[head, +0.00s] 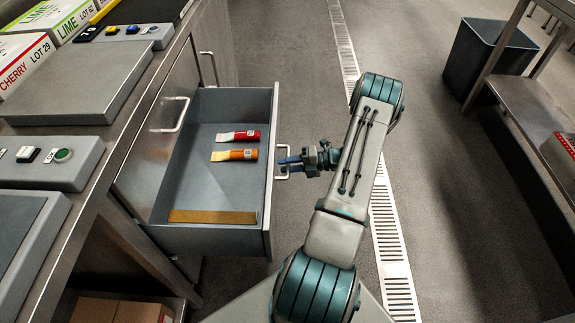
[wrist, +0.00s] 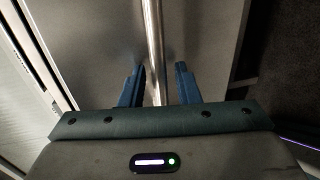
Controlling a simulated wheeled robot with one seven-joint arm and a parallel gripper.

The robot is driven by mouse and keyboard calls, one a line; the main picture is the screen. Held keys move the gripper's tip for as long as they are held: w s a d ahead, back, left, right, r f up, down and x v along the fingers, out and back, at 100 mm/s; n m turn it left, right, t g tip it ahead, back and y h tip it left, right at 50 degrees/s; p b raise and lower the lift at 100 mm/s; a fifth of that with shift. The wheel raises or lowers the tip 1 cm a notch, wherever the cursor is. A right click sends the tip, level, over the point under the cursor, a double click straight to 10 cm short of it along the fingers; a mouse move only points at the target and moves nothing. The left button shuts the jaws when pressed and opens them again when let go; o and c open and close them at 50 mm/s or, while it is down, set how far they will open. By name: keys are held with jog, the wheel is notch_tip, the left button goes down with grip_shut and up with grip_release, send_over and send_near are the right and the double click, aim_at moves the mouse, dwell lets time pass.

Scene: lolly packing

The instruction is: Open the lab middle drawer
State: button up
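A grey metal drawer (head: 207,238) stands pulled well out from the counter unit in the head view. Its bar handle (head: 283,149) is on the front panel, facing my arm. My gripper (head: 288,165) is at this handle. In the wrist view, the handle bar (wrist: 153,40) runs between the two blue fingers of my gripper (wrist: 158,86). The fingers are spread, with a visible gap on each side of the bar. Whether this drawer is the middle one is not clear from these views.
Inside the drawer lie a red tube (head: 238,136), an orange tube (head: 234,155) and a brown strip (head: 212,216). Other handles (head: 170,114) show on the unit. A dark bin (head: 487,60) and a metal bench (head: 535,120) stand at right. The floor between is clear.

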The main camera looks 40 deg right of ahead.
jog(key=shift+d, duration=0.1)
jog(key=v, duration=1.3)
jog(key=shift+s+d+p, duration=0.2)
jog(key=shift+p, duration=0.1)
jog(key=w+a+r+n+g+h+p, duration=0.2)
jog(key=a+r+n+g+p, duration=0.25)
jog(key=a+r+n, duration=0.7)
jog(key=w+a+r+n+g+h+p, duration=0.1)
jog(key=a+r+n+g+h+p, duration=0.15)
jog(key=a+r+n+g, duration=0.85)
jog(key=s+a+r+n+t+h+p, duration=0.2)
jog(key=s+a+r+n+t+p, duration=0.1)
jog(key=r+n, duration=0.3)
jog(key=s+a+r+n+t+h+p, duration=0.3)
jog(key=s+a+r+n, duration=0.2)
jog(key=r+n, duration=0.2)
jog(key=s+a+r+n+t+h+p, duration=0.3)
jog(key=s+a+r+n, duration=0.1)
jog(key=r+n, duration=0.3)
jog(key=v, duration=0.3)
jog(key=shift+n, duration=0.25)
